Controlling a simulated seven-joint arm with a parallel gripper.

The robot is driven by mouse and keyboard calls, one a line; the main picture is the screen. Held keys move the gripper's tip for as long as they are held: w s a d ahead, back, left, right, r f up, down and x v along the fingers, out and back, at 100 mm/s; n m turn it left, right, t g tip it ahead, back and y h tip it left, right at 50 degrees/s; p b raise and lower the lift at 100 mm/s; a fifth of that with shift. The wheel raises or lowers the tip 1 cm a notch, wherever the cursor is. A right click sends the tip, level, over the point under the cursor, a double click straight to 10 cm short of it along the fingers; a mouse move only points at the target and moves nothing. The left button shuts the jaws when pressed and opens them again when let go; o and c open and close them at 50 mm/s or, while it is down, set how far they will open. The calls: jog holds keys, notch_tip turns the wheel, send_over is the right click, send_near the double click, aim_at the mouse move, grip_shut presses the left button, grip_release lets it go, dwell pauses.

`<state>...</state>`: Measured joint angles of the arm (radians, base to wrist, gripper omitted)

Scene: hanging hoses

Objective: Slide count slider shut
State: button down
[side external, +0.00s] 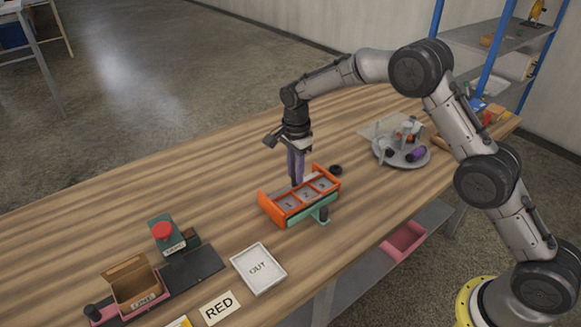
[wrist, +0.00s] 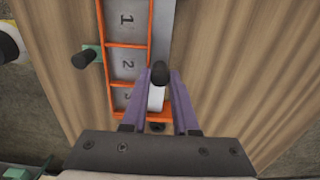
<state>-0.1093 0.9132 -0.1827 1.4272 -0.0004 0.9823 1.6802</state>
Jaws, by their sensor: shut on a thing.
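The orange-framed unit (side external: 285,211) sits on the wooden table, with grey compartments numbered 1, 2 and 3 and a green lower part. In the wrist view its orange frame (wrist: 128,45) runs away from me. My gripper (side external: 295,179) points down at the far side of the unit, with purple fingers. In the wrist view my gripper (wrist: 161,76) is shut on a black knob (wrist: 159,72) over a pale strip beside the frame. A second black knob (wrist: 81,60) stands on a green tab at the opposite side; it also shows in the side view (side external: 323,213).
A black round piece (side external: 336,169) lies beyond the unit. A round grey tray (side external: 413,152) with items stands at the back right. Table at left is clear.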

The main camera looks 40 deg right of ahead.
jog(key=shift+s, duration=0.3)
jog(key=c, duration=0.7)
grip_release()
jog(key=shift+w+r, duration=0.1)
notch_tip(320, 180, up, 14)
jog(key=shift+f, duration=0.1)
